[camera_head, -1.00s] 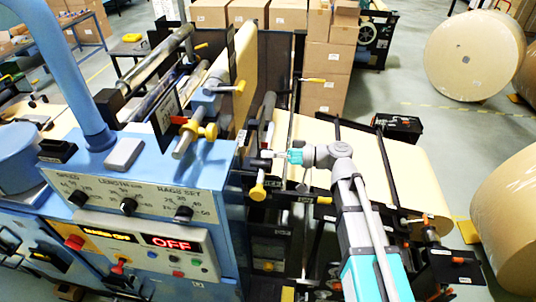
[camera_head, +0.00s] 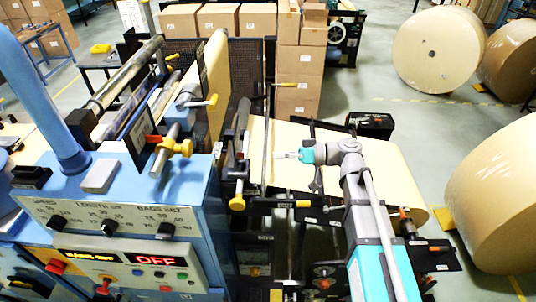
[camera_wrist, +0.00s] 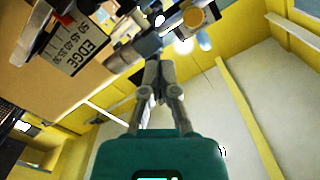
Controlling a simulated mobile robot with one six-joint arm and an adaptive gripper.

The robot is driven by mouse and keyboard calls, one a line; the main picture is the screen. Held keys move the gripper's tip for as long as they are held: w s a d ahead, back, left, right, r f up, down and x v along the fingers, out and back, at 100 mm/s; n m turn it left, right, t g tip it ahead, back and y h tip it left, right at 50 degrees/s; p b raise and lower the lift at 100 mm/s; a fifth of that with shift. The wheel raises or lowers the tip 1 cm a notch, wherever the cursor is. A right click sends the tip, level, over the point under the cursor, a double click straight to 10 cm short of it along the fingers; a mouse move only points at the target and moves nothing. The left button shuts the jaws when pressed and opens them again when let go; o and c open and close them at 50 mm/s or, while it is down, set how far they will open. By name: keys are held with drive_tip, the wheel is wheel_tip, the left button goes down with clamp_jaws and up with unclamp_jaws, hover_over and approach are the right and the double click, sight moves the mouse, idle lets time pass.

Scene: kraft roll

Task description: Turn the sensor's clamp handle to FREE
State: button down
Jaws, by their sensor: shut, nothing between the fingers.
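My gripper (camera_head: 280,155) is shut and empty, with its thin fingers pointing left toward the blue machine. Just left of its tips, with a gap in the picture, is a dark bracket (camera_head: 236,172) with a yellow knob (camera_head: 237,202) hanging at its lower end. In the wrist view my shut fingers (camera_wrist: 157,68) point up at a grey and black mechanism with a round yellow-orange knob (camera_wrist: 201,17). A scale plate marked EDGE (camera_wrist: 84,47) is at upper left. I cannot tell for sure which part is the sensor's clamp handle; no FREE mark is readable.
The control panel (camera_head: 110,215) with an OFF display stands at left. A tan paper web (camera_head: 385,170) lies behind my arm. Large kraft rolls (camera_head: 500,195) stand on the right floor.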

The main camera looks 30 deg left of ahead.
drive_tip(key=shift+w+d, duration=0.35)
drive_tip(key=shift+d, duration=0.2)
drive_tip(key=w+d+f+m+t+h+b, duration=0.25)
drive_tip(key=d+f+b, duration=0.25)
drive_tip(key=d+f, duration=0.3)
drive_tip(key=w+d+f+m+t+h+b, duration=0.2)
drive_tip(key=d+f+m+b, duration=0.3)
drive_tip(key=f, duration=0.5)
drive_tip(key=w+d+f+m+t+h+b, duration=0.2)
drive_tip(key=d+f+t+b, duration=0.15)
drive_tip(key=d+f, duration=0.5)
drive_tip(key=d+f+m+h+b, duration=0.4)
drive_tip(key=d+f, duration=0.4)
drive_tip(key=d, duration=0.4)
drive_tip(key=s+d+f+m+t+h+b, duration=0.1)
drive_tip(key=d+f+m+h+b, duration=0.3)
drive_tip(key=d, duration=0.9)
wheel_tip(320, 180, down, 4)
drive_tip(key=b, duration=0.3)
drive_tip(key=shift+f+t, duration=0.15)
drive_tip(key=shift+t, duration=0.15)
